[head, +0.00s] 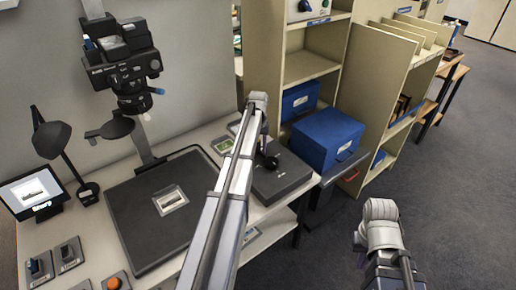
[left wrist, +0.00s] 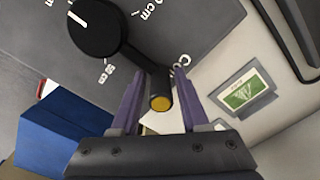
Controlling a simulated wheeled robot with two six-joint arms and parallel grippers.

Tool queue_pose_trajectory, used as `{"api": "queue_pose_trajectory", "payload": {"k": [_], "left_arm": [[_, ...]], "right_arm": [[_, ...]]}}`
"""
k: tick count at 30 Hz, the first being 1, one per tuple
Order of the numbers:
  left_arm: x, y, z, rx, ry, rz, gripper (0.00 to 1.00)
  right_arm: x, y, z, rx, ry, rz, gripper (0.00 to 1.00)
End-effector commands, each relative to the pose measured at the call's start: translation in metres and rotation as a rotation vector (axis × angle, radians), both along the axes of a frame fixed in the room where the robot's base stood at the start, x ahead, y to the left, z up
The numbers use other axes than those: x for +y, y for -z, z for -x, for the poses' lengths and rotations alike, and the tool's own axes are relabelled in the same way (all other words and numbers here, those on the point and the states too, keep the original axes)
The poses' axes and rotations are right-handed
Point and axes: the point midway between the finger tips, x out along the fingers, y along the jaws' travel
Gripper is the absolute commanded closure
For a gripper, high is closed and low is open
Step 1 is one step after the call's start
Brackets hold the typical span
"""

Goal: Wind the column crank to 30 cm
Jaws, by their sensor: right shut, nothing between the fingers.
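The crank is a black hub (left wrist: 95,27) with a short arm and a dark handle with a yellow end (left wrist: 160,103) on a grey face. Partial cm marks surround it in the left wrist view. In the head view the crank's black knob (head: 270,161) is on a dark box. My left gripper (left wrist: 166,88) has its two purple fingers on either side of the handle, with slight gaps showing, so it looks open around it. In the head view my left arm hides most of it. My right gripper (head: 361,258) is low at the right, away from the crank, shut and empty.
A copy stand camera (head: 122,62) rises over a dark baseboard (head: 125,215) to the left of the dark box (head: 290,180). A small screen (head: 35,192) stands at far left. A blue archival box (head: 327,138) is right of the crank, near shelves (head: 378,60). Floor is clear at right.

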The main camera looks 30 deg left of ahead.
Motion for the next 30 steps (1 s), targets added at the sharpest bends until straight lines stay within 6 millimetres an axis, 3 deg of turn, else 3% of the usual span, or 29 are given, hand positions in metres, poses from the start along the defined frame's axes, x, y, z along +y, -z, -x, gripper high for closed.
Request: {"api": "queue_pose_trajectory", "payload": {"k": [2, 10, 30], "left_arm": [[0.0008, 0.0, 0.0006, 0.002, -0.001, -0.001, 0.69], [0.0017, 0.0001, 0.0013, 0.002, -0.001, -0.003, 0.99], [0.003, 0.0001, 0.0018, 0.005, 0.006, -0.005, 1.0]], "right_arm": [[0.0, 0.0, 0.0, 0.0, 0.0, 0.0, 1.0], [0.0, 0.0001, 0.0, 0.0, 0.0, 0.0, 1.0], [0.0, 0.0001, 0.0, 0.0, 0.0, 0.0, 1.0]]}}
